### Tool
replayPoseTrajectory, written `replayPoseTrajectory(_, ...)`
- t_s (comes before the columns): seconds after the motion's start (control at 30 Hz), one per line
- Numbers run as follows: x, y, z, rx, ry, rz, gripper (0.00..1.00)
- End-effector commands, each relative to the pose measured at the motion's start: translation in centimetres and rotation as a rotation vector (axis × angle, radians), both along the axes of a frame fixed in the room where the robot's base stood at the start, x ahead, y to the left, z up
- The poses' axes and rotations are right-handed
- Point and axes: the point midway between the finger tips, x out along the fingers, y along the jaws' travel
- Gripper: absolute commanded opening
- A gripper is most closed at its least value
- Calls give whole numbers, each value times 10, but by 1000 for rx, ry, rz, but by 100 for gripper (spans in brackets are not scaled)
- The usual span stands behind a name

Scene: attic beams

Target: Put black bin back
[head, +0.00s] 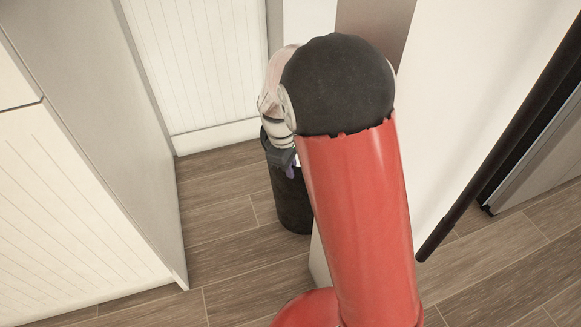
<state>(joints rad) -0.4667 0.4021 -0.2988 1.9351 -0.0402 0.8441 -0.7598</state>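The black bin (291,205) is a dark upright cylinder on the wood floor, beside the end of a white panel. My arm covers much of its right side and top. My gripper (284,160) is at the bin's upper rim, seen small and mostly behind my own arm. Its fingertips are not clear, so I cannot tell whether it is open or shut, or whether it touches the rim. A small purple and white patch shows at the bin's mouth.
A white cabinet (75,200) stands at the left, and a white panelled front (200,60) at the back. A white panel (450,100) rises right of my arm, with a long dark bar (490,165) beyond it. Bare floor (225,215) lies left of the bin.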

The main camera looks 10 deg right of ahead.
Motion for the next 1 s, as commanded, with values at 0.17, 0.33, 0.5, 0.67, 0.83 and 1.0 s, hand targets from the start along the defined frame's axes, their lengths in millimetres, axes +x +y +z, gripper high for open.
replayPoseTrajectory(0.17,0,0,-3,0,0,0,12)
replayPoseTrajectory(0.33,0,0,-2,0,0,0,26)
replayPoseTrajectory(0.5,0,0,-2,0,0,0,26)
replayPoseTrajectory(0.67,0,1,7,1,-2,0,26)
replayPoseTrajectory(0.83,1,5,39,2,-5,1,26)
replayPoseTrajectory(1.0,0,11,76,1,-3,0,26)
